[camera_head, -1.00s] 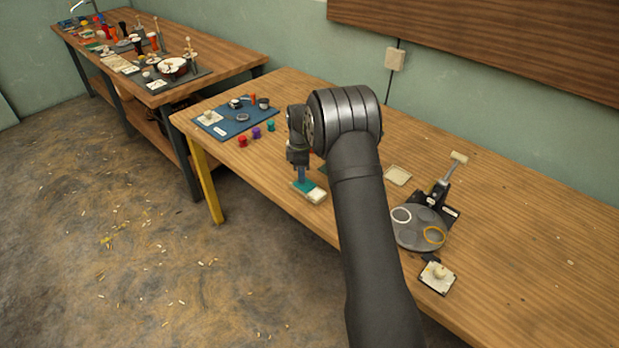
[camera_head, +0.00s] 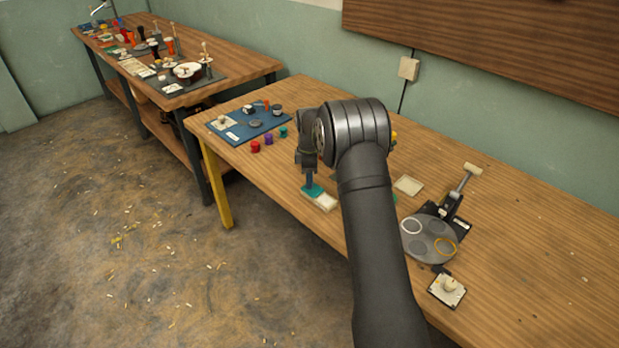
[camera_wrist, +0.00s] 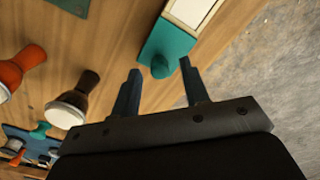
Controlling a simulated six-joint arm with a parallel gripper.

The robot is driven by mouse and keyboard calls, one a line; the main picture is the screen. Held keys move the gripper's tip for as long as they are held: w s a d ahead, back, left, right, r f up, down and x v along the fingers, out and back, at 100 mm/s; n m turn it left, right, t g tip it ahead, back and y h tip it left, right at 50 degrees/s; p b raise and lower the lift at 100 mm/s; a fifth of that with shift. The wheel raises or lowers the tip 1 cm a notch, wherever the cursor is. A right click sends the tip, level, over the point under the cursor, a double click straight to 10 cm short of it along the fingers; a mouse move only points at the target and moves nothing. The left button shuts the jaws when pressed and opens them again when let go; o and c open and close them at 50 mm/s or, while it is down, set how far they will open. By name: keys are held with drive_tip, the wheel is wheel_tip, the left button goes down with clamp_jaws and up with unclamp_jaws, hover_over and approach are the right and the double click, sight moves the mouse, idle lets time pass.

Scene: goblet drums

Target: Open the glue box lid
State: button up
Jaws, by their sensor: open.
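The glue box (camera_head: 326,202) is a small cream box near the table's front edge. A teal lid with a round knob (camera_wrist: 160,67) lies at one end of it, and the cream part (camera_wrist: 190,11) shows beyond the lid in the wrist view. The teal part (camera_head: 310,190) also shows in the head view, under my gripper. My gripper (camera_wrist: 160,67) is open, with its two blue fingers on either side of the knob in the picture. I cannot tell whether they touch it or how far above it they are.
An orange goblet drum (camera_wrist: 22,72) and a dark brown one (camera_wrist: 78,98) lie left of my fingers in the wrist view. A blue mat (camera_head: 240,131) with small parts is at the far left. A grey turntable (camera_head: 428,240) stands right of my arm.

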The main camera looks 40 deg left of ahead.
wheel_tip(320, 180, up, 17)
idle(0.4)
drive_tip(key=shift+f, duration=0.15)
wheel_tip(320, 180, down, 18)
drive_tip(key=shift+r, duration=0.25)
drive_tip(key=shift+r, duration=0.1)
idle(0.4)
